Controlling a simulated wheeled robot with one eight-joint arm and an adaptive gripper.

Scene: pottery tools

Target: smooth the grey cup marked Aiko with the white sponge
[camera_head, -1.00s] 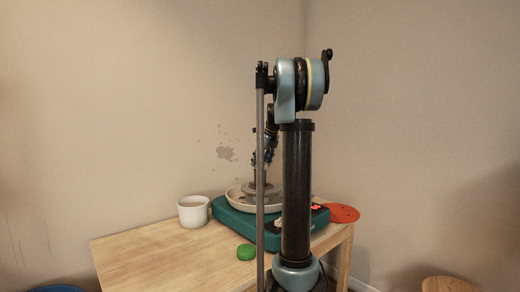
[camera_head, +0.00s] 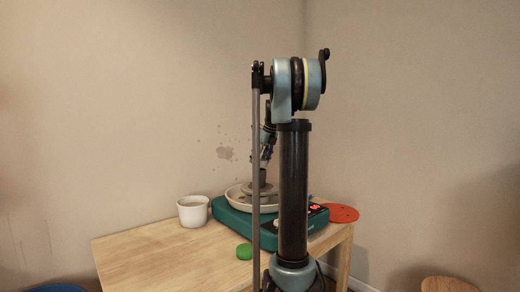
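A teal pottery wheel (camera_head: 232,218) stands on the wooden table with a pale round splash pan (camera_head: 237,197) on top. A small grey shape (camera_head: 260,178), which may be the grey cup, stands over the middle of the pan, partly hidden by my arm's thin rod. No marking can be read on it. My gripper (camera_head: 263,163) is just above or at this shape; its fingers are too small and covered to tell whether they are open or shut. I cannot make out a white sponge in this view.
A white mug (camera_head: 193,213) with brownish contents stands left of the wheel. A green round piece (camera_head: 244,251) lies in front of it. The left part of the wooden table (camera_head: 150,258) is clear.

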